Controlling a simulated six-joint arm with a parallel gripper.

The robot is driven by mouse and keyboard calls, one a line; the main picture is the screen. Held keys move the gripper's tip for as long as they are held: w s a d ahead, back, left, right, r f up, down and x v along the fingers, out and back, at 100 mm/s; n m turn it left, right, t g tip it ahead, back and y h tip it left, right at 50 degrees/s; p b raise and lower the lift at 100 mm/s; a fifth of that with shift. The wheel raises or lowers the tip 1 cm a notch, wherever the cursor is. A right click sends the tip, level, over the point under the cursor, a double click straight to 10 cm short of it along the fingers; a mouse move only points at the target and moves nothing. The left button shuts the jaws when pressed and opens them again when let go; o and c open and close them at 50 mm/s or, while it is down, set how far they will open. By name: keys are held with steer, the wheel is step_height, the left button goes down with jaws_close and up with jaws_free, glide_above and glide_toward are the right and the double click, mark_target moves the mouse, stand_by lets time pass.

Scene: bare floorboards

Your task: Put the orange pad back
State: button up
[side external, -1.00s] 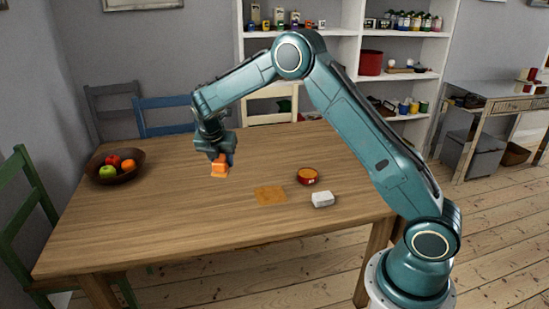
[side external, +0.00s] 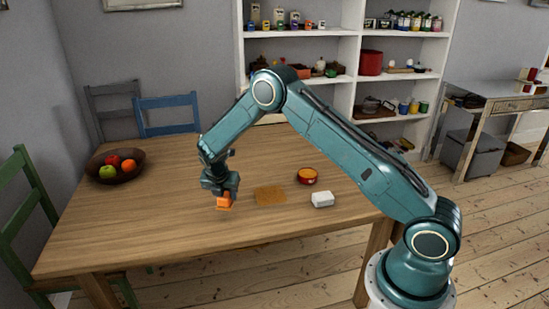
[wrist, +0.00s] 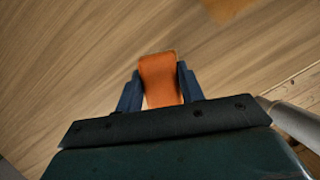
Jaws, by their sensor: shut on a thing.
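My gripper (side external: 222,194) is shut on the orange pad (side external: 224,201), low over the wooden table. In the wrist view the pad (wrist: 160,80) sits between the two dark blue fingertips of my gripper (wrist: 160,88), and its far end sticks out past them. I cannot tell whether the pad's lower edge touches the table. A flat orange-brown square (side external: 270,195) lies on the table just right of the pad, apart from it. A corner of this square (wrist: 228,8) shows at the top of the wrist view.
A small red-rimmed bowl (side external: 307,176) and a white block (side external: 322,199) stand right of the square. A dark bowl of fruit (side external: 115,176) is at the table's far left. The tabletop (side external: 140,225) left and front of my gripper is clear.

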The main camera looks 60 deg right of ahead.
mark_target(226, 204)
steer(key=shift+f, duration=2.1)
steer(key=shift+f, duration=0.15)
steer(key=o, duration=0.9)
steer(key=v, duration=1.2)
steer(key=shift+r, duration=0.2)
